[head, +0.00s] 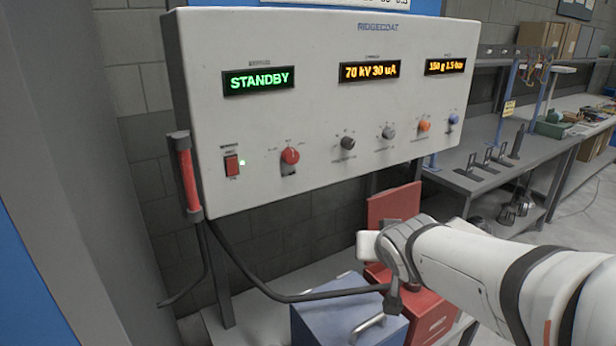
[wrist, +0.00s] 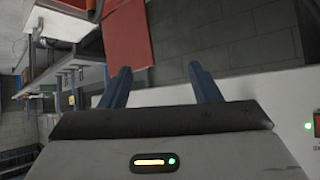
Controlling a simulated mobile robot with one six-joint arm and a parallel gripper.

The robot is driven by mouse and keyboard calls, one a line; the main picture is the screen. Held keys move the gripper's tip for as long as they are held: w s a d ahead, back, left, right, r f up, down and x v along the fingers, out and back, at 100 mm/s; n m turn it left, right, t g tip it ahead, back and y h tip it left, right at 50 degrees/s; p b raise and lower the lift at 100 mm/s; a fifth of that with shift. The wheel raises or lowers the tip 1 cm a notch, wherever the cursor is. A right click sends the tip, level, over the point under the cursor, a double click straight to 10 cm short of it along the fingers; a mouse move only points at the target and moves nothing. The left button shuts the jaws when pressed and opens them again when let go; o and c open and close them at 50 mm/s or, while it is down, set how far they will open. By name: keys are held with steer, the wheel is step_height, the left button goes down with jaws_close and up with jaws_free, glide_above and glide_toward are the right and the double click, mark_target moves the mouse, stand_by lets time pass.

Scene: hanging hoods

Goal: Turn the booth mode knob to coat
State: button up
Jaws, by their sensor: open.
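The white RIDGECOAT control panel (head: 320,110) fills the upper middle of the head view, and its left display reads STANDBY. A red knob (head: 289,156) sits on the panel below that display, with small marks around it. Its labels are too small to read, so I cannot tell which mode it points to. My gripper shows in the wrist view with two blue fingers (wrist: 159,68) apart and nothing between them. In the head view my arm comes in from the right, with its end below the panel, apart from the knobs.
A red rocker switch (head: 232,165) with a green light is left. A blue box (head: 335,315) stands below. A workbench (head: 480,180) is right.

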steer(key=w+a+f+n+t+y+b, duration=0.1)
steer(key=w+a, duration=0.1)
steer(key=w, duration=0.2)
steer(key=n+t+y+b, duration=0.3)
steer(key=t+y+b, duration=0.4)
steer(key=y, duration=0.4)
glide_toward(293, 161)
steer(key=w+a+p, duration=0.1)
steer(key=w, duration=0.1)
steer(key=shift+t, duration=0.3)
steer(key=p+x, duration=0.1)
steer(key=x, duration=0.5)
steer(key=shift+w+a+r+p, duration=0.15)
steer(key=shift+a+r+p, duration=0.1)
steer(key=shift+r+p, duration=0.15)
steer(key=shift+c, duration=0.3)
